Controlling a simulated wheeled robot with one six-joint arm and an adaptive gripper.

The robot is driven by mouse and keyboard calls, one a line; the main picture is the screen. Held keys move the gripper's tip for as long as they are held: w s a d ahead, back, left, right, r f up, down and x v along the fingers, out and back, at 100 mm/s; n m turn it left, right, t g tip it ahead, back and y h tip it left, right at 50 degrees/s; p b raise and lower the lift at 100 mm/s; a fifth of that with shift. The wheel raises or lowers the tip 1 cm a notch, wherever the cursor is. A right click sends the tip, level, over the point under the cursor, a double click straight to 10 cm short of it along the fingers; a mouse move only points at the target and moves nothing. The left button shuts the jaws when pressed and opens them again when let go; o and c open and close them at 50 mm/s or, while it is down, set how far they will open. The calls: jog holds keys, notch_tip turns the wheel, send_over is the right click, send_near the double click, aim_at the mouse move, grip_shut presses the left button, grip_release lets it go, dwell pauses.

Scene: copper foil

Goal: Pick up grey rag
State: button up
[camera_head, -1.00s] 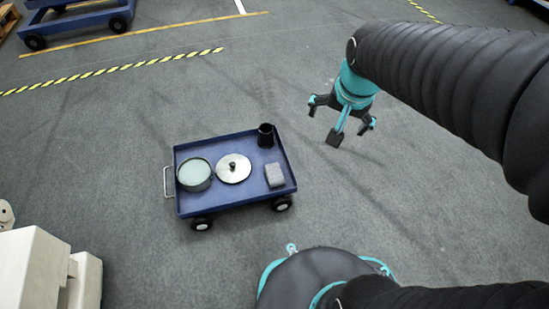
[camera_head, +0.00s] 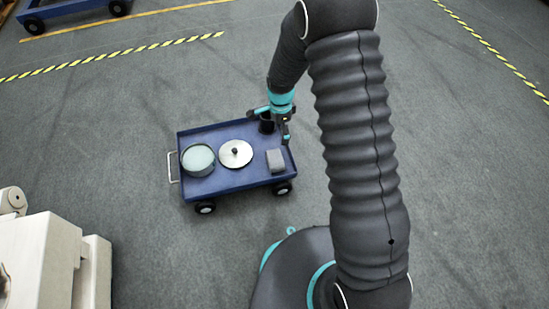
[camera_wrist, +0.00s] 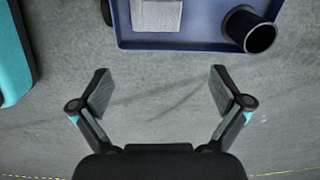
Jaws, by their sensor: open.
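The grey rag (camera_head: 275,160) is a small folded block lying at the right end of the blue cart (camera_head: 232,187). In the wrist view the rag (camera_wrist: 156,14) shows at the top edge, partly cut off by the frame. My gripper (camera_head: 277,122) is at the cart's back right corner, by the black cup, in the head view. In the wrist view my gripper (camera_wrist: 160,90) is open, with bare floor between its fingers. The rag lies beyond the fingertips, apart from them.
On the cart stand a black cup (camera_wrist: 259,38), a round pot (camera_head: 198,158) with a pale inside, and a silver lid (camera_head: 235,153) with a dark knob. A white machine (camera_head: 45,255) stands at lower left.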

send_near(275, 158)
jog(key=shift+m, duration=0.4)
jog(key=f, duration=0.5)
jog(key=shift+w+d+b, duration=0.2)
jog(key=shift+w+b, duration=0.15)
jog(key=shift+s+a+f+b, duration=0.1)
jog(key=shift+f+b, duration=0.05)
jog(key=shift+f, duration=1.15)
jog(key=shift+s+a+f+b, duration=0.1)
jog(key=shift+f+b, duration=0.05)
jog(key=shift+f, duration=1.2)
jog(key=c, duration=0.8)
